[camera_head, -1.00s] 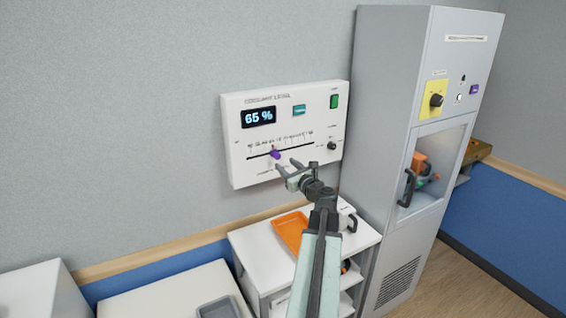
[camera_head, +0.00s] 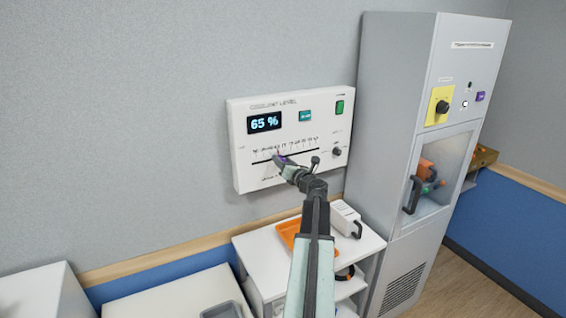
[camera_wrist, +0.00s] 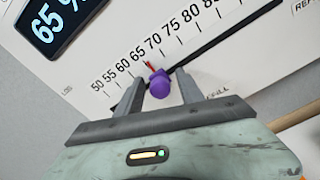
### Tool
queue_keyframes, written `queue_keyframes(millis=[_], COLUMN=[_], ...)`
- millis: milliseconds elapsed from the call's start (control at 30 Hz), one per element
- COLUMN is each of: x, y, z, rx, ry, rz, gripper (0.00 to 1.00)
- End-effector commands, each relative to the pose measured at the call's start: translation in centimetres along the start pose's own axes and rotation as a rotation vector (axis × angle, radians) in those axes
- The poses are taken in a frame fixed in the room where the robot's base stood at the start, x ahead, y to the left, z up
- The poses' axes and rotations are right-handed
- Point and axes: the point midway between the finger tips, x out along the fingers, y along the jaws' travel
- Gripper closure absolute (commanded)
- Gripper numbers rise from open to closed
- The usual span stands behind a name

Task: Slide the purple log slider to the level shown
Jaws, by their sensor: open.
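The purple slider knob (camera_wrist: 160,85) sits on the dark slot of the white wall panel (camera_head: 243,165). Its thin red pointer stands near the 65 and 70 marks of the printed scale (camera_wrist: 150,52). The panel's dark display (camera_head: 264,123) reads 65 % in blue. My gripper (camera_wrist: 159,76) is open, with one finger on each side of the knob; I cannot tell whether either touches it.
The panel also has a teal button (camera_head: 305,116), a green switch (camera_head: 339,107) and a black knob (camera_head: 337,152). Below stands a white shelf unit (camera_head: 262,257) with an orange tray (camera_head: 289,232). A tall grey cabinet (camera_head: 386,120) stands close on the right.

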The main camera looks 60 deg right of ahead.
Motion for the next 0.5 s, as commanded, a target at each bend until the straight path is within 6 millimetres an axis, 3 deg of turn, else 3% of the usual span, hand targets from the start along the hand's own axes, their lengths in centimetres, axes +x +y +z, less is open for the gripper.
queue_keyframes(millis=[200, 367, 500], x=[0.05, 0.04, 0.04], y=[-0.05, -0.04, -0.04], z=[0.02, 0.02, 0.01], rx=[0.0, -0.001, -0.001], ry=[0.0, 0.0, 0.0], rz=[-0.001, -0.001, -0.001], gripper=[0.55, 1.0, 1.0])
